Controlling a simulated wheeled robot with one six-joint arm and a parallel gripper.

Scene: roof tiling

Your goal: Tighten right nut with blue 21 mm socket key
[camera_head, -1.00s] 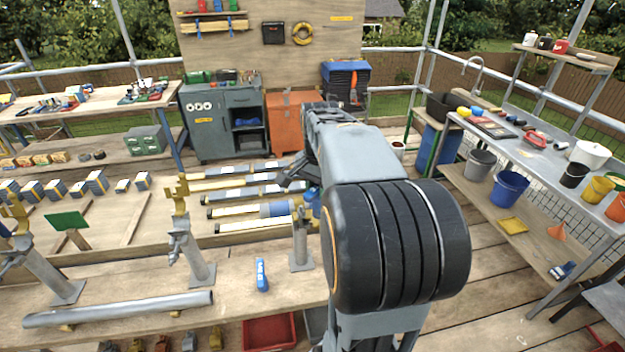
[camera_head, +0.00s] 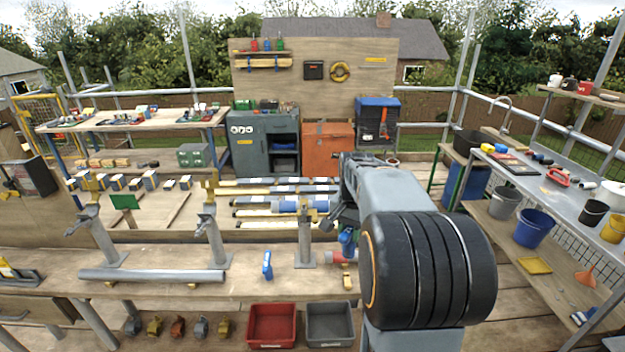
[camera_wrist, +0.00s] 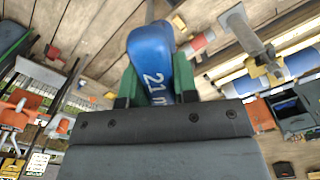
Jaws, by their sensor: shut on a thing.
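My gripper (camera_wrist: 148,90) is shut on the blue 21 mm socket key (camera_wrist: 152,50). Its blue handle shows "21 m" between the dark green fingers, with the rest of the text covered. In the head view the blue key (camera_head: 348,240) hangs just right of the right post (camera_head: 304,245), apart from it as far as I can tell. The post stands upright on the bench with a yellowish coupler (camera_head: 312,212) at its top. It also shows in the wrist view (camera_wrist: 240,30), at upper right. The nuts are too small to make out.
The middle post (camera_head: 212,238) and left post (camera_head: 103,242) stand on the bench (camera_head: 200,290). A grey pipe (camera_head: 150,275) lies before them. Another blue tool (camera_head: 267,265) is on the bench. Red (camera_head: 271,325) and grey (camera_head: 329,325) bins sit below.

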